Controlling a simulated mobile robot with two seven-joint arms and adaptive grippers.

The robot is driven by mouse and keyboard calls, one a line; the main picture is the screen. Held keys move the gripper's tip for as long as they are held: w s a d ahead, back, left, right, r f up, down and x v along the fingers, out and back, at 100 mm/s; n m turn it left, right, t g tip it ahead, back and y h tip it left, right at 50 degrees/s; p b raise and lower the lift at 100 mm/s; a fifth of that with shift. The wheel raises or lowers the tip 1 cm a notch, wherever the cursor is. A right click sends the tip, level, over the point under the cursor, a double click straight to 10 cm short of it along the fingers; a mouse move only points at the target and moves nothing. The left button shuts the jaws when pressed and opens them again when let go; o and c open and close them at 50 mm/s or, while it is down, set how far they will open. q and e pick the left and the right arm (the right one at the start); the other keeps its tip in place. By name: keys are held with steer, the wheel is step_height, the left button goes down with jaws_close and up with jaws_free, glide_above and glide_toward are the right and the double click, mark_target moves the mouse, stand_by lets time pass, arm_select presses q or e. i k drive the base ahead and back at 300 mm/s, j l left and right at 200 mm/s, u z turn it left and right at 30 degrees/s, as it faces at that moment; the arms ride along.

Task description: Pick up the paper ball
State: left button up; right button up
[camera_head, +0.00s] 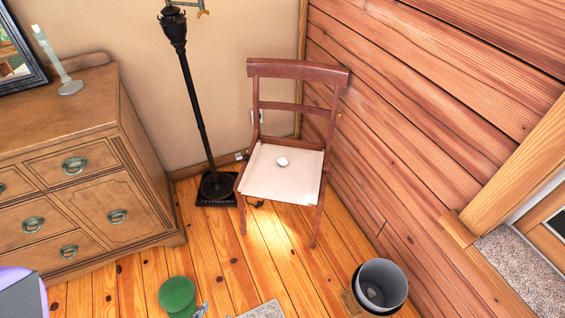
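A small white crumpled paper ball (282,162) lies on the pale cream seat of a dark reddish wooden chair (297,68). The ball sits near the middle of the seat, a little toward the backrest, and nothing covers it. The chair stands in the corner with its back toward the walls and its seat facing me. I can make out neither my left nor my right gripper in this view.
A wooden dresser (140,185) fills the left side. A black floor lamp (197,105) stands between it and the chair. A grey bin (398,285) stands at the lower right, and a green round object (177,296) sits at the bottom. Bare plank floor lies before the chair.

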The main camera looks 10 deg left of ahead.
mark_target(284, 161)
steer(key=i+j+z, duration=0.35)
steer(key=i+j, duration=0.15)
steer(key=i+j+z, duration=0.35)
steer(key=i+j, duration=0.3)
